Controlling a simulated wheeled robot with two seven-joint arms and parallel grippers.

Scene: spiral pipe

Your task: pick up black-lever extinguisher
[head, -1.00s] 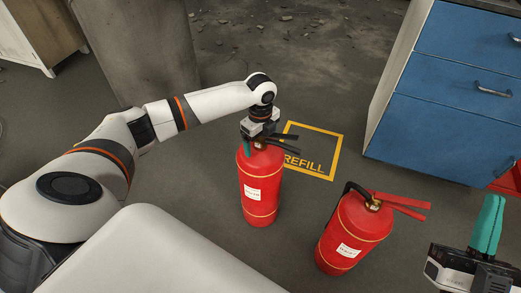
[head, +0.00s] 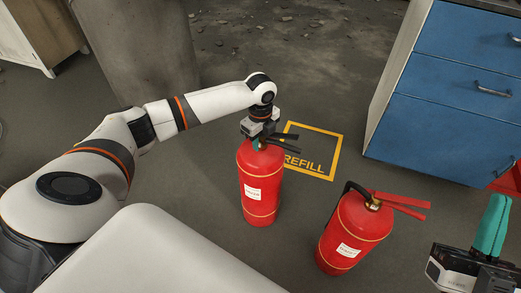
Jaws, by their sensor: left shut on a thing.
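The black-lever extinguisher (head: 261,190) is a red cylinder with a white label and yellow bands, upright on the floor left of centre. Its black levers (head: 286,141) point to the right. My left gripper (head: 258,143) is at its top from above, shut on its head; the fingertips are mostly hidden. A second extinguisher with red levers (head: 347,237) stands to the right, apart from the first.
A yellow square marked REFILL (head: 320,178) lies on the floor just behind and right of the black-lever extinguisher. A blue drawer cabinet (head: 445,95) stands at the upper right. A concrete pillar (head: 140,50) stands behind my left arm. A red object (head: 508,180) is at the right edge.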

